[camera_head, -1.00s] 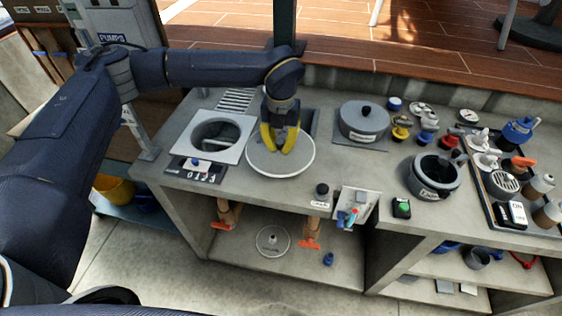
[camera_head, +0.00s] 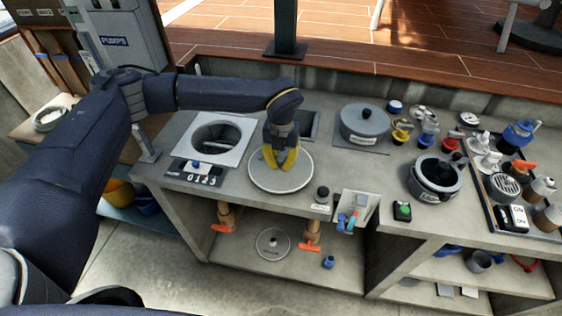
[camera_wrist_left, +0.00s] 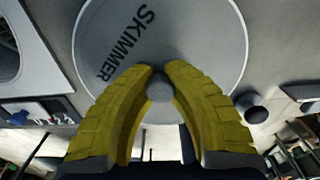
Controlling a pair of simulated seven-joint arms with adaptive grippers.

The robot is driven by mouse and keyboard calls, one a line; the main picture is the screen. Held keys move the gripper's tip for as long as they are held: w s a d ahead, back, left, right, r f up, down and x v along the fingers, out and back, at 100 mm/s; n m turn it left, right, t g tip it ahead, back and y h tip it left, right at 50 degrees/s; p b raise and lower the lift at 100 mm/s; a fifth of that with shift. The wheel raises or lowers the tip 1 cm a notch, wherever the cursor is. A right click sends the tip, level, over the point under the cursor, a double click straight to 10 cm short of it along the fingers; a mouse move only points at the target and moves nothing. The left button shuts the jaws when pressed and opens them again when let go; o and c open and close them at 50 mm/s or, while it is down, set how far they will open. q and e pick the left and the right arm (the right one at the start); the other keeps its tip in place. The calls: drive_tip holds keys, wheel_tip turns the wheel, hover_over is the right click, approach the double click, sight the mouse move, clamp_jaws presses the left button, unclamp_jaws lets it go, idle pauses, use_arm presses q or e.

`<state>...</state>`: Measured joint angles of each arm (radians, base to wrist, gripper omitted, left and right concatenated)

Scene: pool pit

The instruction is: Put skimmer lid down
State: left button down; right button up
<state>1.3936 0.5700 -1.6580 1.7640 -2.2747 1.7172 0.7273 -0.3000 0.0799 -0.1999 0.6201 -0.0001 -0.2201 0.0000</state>
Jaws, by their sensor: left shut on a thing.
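The skimmer lid (camera_head: 299,181) is a round light-grey disc on the concrete counter, right of the square skimmer opening (camera_head: 247,133). In the left wrist view the lid (camera_wrist_left: 205,30) shows the word SKIMMER and a small grey knob. My left gripper (camera_head: 280,168) points down over the lid with its yellow fingers. In the left wrist view its fingertips (camera_wrist_left: 160,75) are shut on the knob. The lid looks flat, at or very near the counter top; I cannot tell if there is a gap beneath it. My right gripper is not seen.
A counter display (camera_head: 195,174) is at the front left. A black knob (camera_head: 322,193) stands close to the lid's right edge. Another disc (camera_head: 272,243) lies on the shelf below.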

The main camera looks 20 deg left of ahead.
sight(281, 159)
use_arm(q)
drive_tip(key=shift+f, duration=0.25)
drive_tip(key=c, duration=1.4)
unclamp_jaws()
drive_tip(key=shift+c, duration=0.2)
drive_tip(key=shift+r, duration=4.05)
